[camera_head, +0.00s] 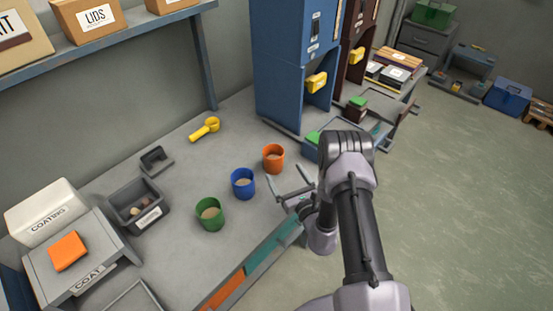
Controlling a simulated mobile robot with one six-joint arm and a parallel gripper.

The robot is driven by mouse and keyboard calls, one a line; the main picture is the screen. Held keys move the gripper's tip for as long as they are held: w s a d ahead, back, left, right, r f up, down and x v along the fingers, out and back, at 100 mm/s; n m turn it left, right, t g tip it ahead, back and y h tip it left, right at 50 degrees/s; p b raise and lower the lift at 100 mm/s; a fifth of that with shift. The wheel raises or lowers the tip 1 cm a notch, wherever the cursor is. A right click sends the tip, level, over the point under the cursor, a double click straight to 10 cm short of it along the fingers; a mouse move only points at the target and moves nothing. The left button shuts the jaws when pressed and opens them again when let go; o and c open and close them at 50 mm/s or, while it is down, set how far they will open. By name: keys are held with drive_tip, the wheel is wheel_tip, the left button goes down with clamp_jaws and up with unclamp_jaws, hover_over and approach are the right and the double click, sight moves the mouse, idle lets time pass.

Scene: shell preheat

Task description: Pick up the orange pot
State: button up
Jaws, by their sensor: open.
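The orange pot (273,158) stands upright on the grey table and holds something light brown. It is the rightmost of three pots in a row. My gripper (290,182) is open and empty, just in front of the orange pot and slightly to its right, near the table's front edge. Its fingers appear apart from the pot, though the exact gap is hard to tell. My arm comes in from the lower right and hides part of the table edge.
A blue pot (243,184) and a green pot (210,213) stand to the left. A yellow scoop (206,129) lies behind. A blue machine (290,70) stands at the back right. A dark bin (137,204) and a coating box (47,212) are at the left. Open floor lies right.

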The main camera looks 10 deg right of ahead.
sight(270, 147)
drive_tip(key=b+x, duration=0.1)
drive_tip(key=x, duration=0.2)
drive_tip(key=b+x, duration=0.1)
drive_tip(key=x, duration=0.3)
drive_tip(key=b+x, duration=0.1)
drive_tip(key=x, duration=0.3)
drive_tip(key=shift+w+d+f, duration=0.1)
drive_tip(key=shift+w+f, duration=0.15)
drive_tip(key=c, duration=1.9)
drive_tip(key=shift+o, duration=0.2)
drive_tip(key=shift+r, duration=0.15)
